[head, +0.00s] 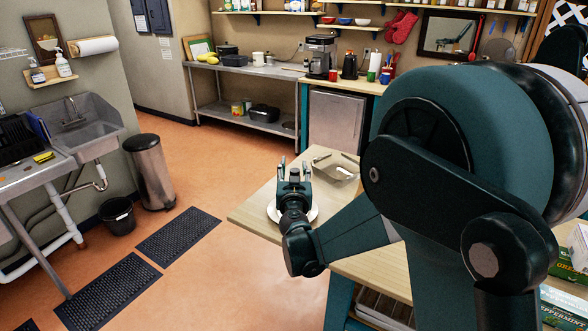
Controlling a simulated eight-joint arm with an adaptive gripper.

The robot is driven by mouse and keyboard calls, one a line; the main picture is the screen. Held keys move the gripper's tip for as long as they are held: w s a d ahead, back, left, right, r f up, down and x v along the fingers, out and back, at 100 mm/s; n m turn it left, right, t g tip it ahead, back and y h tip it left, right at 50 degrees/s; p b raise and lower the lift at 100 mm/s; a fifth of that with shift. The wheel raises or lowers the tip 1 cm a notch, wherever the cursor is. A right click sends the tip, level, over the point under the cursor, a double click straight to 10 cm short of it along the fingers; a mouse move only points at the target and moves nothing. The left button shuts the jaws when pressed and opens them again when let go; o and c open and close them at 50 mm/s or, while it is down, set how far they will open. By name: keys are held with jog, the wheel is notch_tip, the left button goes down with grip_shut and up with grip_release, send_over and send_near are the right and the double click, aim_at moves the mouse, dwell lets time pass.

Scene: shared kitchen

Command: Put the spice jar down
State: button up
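My gripper (294,168) is over the near left part of the light wooden table (255,215), seen from behind and pointing away. Its two fingers stand apart, with a small dark shape between them. I cannot tell whether that shape is part of the gripper or something held. I cannot make out a spice jar in this view; my gripper and wrist hide the space in front of them. A round white plate (273,213) shows partly around and below the gripper; I cannot tell whether the gripper touches it.
Green boxes (565,290) are at the lower right. The table's left corner is bare. A sink (85,120), trash can (150,170) and back counter (245,68) stand away from the table.

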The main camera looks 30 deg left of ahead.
jog(key=p+v, duration=0.1)
jog(key=v, duration=1.1)
dwell(0.4)
dwell(0.3)
